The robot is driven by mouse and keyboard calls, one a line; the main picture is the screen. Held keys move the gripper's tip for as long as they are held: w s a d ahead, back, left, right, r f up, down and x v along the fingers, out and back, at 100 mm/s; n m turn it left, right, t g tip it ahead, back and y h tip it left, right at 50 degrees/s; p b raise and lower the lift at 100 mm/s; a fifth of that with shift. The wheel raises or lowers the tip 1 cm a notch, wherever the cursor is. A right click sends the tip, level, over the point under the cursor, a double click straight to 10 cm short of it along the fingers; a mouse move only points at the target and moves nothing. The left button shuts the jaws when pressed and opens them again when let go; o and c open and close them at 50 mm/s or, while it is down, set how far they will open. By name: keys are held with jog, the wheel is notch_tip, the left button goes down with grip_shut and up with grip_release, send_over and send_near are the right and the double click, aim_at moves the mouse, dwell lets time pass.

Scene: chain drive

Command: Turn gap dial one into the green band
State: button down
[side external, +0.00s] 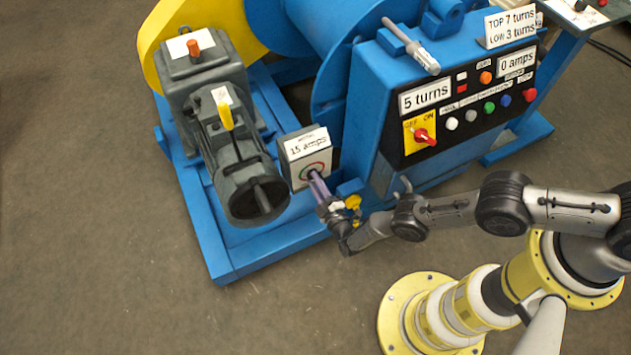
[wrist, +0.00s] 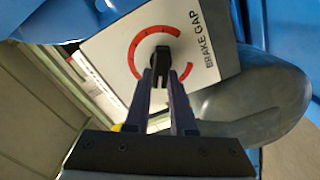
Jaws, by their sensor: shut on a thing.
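The gap dial is a black knob (wrist: 163,53) on a white plate (wrist: 200,70) marked BRAKE GAP. A red arc with small ticks curves around the knob in the wrist view; I cannot make out a green band there. In the side view the dial face (side external: 313,170) shows red with a little green, on a small grey box. My gripper (wrist: 162,77) points straight at the plate, its two dark fingers shut on the knob. In the side view my gripper (side external: 314,180) reaches the dial from the lower right and hides part of it.
A "15 amps" sign (side external: 308,144) stands on the dial's box. A grey motor (side external: 240,150) is close on the left. The blue control cabinet (side external: 370,150), with a "5 turns" display (side external: 425,96) and a red switch (side external: 424,136), stands on the right. The floor in front is clear.

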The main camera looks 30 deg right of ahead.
dwell(0.3)
jog(key=c, duration=0.8)
grip_release()
jog(key=shift+o, duration=0.2)
jog(key=s, duration=1.3)
jog(key=shift+s, duration=0.4)
